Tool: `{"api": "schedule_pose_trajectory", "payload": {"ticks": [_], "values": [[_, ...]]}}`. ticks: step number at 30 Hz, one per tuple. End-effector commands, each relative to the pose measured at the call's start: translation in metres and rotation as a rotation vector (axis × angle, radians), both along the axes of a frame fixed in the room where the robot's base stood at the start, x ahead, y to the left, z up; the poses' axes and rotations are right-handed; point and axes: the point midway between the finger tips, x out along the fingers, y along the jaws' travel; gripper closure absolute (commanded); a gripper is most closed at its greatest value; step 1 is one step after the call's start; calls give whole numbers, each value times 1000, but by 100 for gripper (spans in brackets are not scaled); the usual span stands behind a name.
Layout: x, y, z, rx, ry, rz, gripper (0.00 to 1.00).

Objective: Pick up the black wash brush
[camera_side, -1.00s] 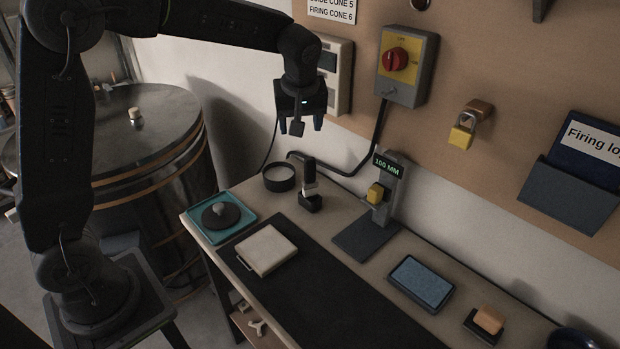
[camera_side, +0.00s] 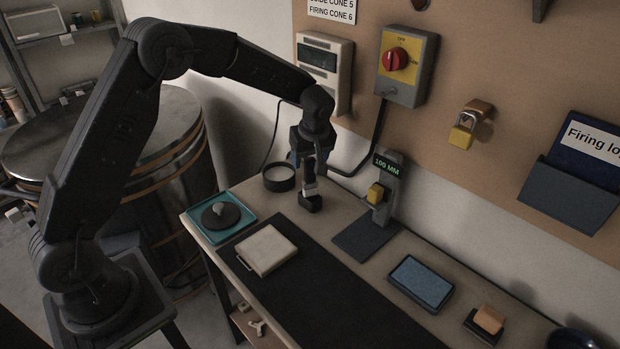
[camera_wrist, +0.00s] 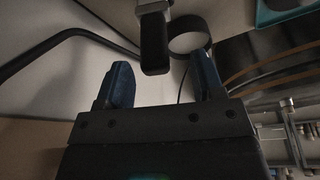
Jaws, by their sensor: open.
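The black wash brush (camera_side: 308,172) stands upright in a small black stand (camera_side: 310,204), with a pale band low on it. In the wrist view the brush (camera_wrist: 154,45) shows its dark upper end and a grey band, in line with the gap between the fingers. My gripper (camera_side: 307,160) is at the top of the brush, pointing down, and partly hides it. Its blue fingers (camera_wrist: 162,80) are open on either side, with a gap to the brush. No contact is visible.
A round black-rimmed dish (camera_side: 279,178) is close on the left. The gauge stand (camera_side: 393,195) is on the right, with a black cable behind. The dark mat (camera_side: 330,295) is mostly bare.

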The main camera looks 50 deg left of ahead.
Motion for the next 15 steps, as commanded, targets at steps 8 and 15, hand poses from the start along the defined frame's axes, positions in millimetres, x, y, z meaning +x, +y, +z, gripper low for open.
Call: {"api": "schedule_pose_trajectory", "payload": {"ticks": [8,15], "values": [[10,11,-37,1,2,1,38],[11,13,-46,0,-2,-1,38]]}}
